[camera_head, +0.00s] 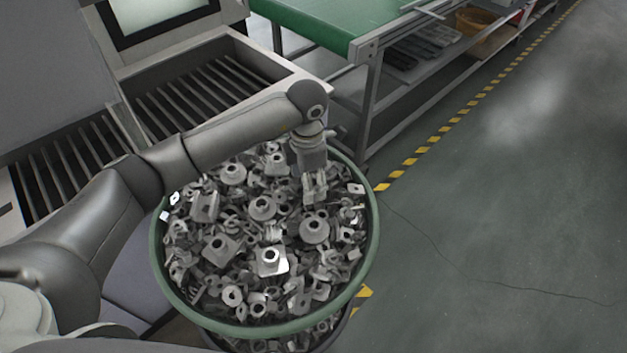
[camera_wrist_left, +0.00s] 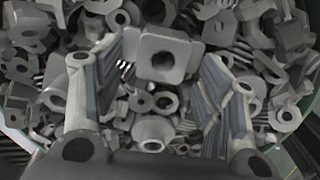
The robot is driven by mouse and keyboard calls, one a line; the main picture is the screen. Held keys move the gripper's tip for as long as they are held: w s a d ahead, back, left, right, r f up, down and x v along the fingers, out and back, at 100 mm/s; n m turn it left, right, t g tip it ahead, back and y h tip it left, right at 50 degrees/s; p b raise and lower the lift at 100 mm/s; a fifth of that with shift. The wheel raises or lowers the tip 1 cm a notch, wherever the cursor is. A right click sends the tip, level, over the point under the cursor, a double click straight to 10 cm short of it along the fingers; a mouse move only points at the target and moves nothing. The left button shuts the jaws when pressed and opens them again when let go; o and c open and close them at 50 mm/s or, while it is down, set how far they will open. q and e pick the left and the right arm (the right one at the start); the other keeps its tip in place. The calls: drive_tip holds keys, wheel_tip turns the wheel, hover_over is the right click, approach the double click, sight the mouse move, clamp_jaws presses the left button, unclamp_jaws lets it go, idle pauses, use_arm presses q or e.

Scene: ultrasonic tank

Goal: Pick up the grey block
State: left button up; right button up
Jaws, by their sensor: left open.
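Many grey metal parts fill a round green-rimmed bin (camera_head: 374,235) in the head view. My left gripper (camera_head: 314,190) reaches down over the right back part of the bin, close to the parts. In the left wrist view the left gripper (camera_wrist_left: 160,85) is open, its two fingers apart. A grey block (camera_wrist_left: 162,55) with a round hole shows between and just beyond the fingertips; I cannot tell whether they touch it. Which part the task means by the grey block is not clear from looks alone. My right gripper is in neither view.
A slatted metal machine bed (camera_head: 210,92) stands behind the bin at left. A green-topped conveyor table (camera_head: 335,22) with a metal leg stands behind the bin at right. The floor (camera_head: 510,200) at right is clear, with yellow-black marking tape.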

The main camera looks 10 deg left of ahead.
use_arm(q)
drive_tip(key=shift+f, duration=0.15)
drive_tip(key=c, duration=1.2)
